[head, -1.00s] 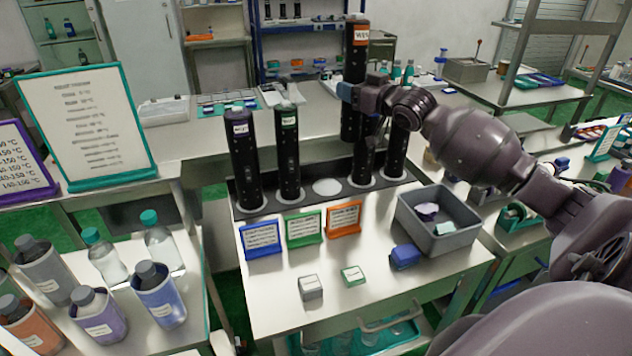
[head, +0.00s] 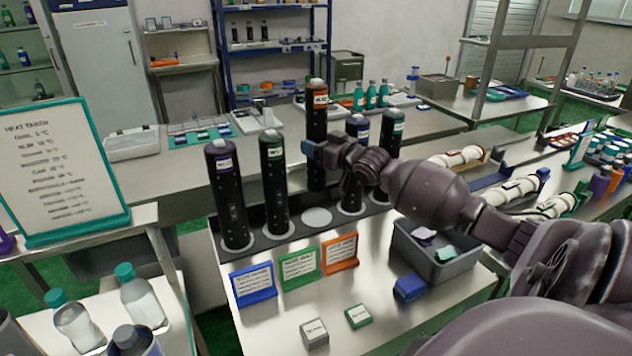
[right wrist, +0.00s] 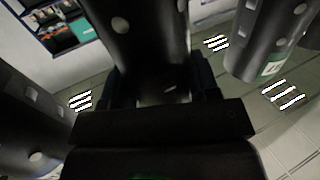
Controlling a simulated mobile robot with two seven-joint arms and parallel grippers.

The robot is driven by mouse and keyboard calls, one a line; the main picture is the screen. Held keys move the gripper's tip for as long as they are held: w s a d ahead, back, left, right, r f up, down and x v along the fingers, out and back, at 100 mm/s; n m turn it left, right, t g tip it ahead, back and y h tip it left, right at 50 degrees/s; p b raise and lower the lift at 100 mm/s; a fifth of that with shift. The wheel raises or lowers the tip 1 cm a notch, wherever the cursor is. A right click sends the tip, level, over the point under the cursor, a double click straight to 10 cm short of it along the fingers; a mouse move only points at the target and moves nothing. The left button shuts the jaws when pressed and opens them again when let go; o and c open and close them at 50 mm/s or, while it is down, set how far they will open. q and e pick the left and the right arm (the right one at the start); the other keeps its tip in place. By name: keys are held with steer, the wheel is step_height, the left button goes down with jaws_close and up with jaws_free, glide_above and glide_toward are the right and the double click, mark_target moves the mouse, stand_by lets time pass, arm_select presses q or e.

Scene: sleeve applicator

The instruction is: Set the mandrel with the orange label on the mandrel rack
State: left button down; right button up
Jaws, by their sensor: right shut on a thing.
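The mandrel with the orange label (head: 317,105) is a tall black cylinder, upright in the head view. My right gripper (head: 321,152) is shut around its middle. In the right wrist view the held mandrel (right wrist: 140,45) stands between the fingers. The mandrel rack (head: 285,246) is a dark base with round pale seats. Its empty middle seat (head: 317,218) lies below the mandrel in the picture. The mandrel's lower end shows above and behind this seat, apart from it in the picture. My left gripper is not in view.
Purple-label (head: 230,195) and green-label (head: 274,180) mandrels stand left of the empty seat. Blue-label (head: 356,165) and green-label (head: 391,135) mandrels stand right, partly behind my arm. Blue (head: 254,284), green (head: 300,268) and orange (head: 340,251) signs stand in front. A grey bin (head: 450,268) is at right.

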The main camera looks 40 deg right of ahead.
mark_target(324, 182)
step_height(324, 182, down, 6)
steer(key=shift+r+b, duration=0.1)
steer(key=shift+b, duration=0.2)
steer(key=shift+f+b, duration=0.3)
steer(key=shift+f, duration=1.8)
steer(key=o, duration=1.1)
steer(key=shift+f, duration=0.15)
steer(key=shift+o, duration=0.2)
